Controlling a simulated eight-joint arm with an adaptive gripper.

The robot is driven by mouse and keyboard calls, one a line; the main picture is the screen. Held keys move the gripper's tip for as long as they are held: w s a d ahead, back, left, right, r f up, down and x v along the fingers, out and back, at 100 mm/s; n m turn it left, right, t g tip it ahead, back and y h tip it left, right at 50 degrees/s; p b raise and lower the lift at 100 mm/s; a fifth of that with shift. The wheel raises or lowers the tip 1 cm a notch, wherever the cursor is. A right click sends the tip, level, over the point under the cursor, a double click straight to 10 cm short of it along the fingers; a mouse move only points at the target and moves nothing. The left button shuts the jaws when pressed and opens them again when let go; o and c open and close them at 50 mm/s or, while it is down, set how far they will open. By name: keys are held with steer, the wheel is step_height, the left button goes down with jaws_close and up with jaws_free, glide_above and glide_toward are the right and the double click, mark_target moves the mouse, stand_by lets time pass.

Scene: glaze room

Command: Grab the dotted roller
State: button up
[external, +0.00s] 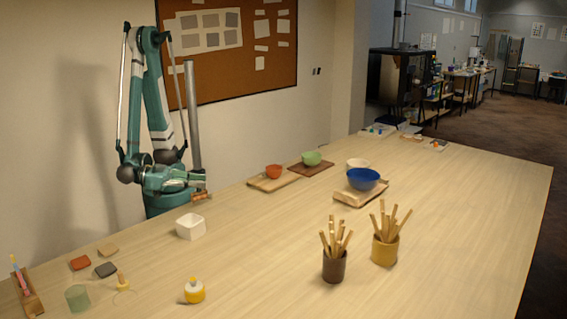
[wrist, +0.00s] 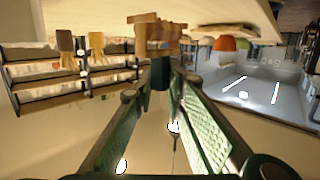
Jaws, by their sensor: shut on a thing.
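The roller (external: 202,196), a small brown wooden piece, is at the tip of my gripper (external: 196,190) in the external view, above the table's back left edge. In the wrist view my gripper's two green fingers (wrist: 160,78) come together, and the brown roller (wrist: 155,36) lies across their tips. My gripper is shut on it. The dots on its surface are too small to make out.
A white square bowl (external: 190,227) stands on the table (external: 280,240) just below and left of my gripper. Boards with an orange bowl (external: 274,171), a green bowl (external: 312,158) and a blue bowl (external: 363,179) are to the right. Stick-filled brown (external: 334,266) and yellow (external: 385,251) cups stand in front.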

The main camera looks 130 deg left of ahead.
steer(key=shift+r+p, duration=1.1)
steer(key=shift+r, duration=2.3)
steer(key=shift+w+d, duration=0.1)
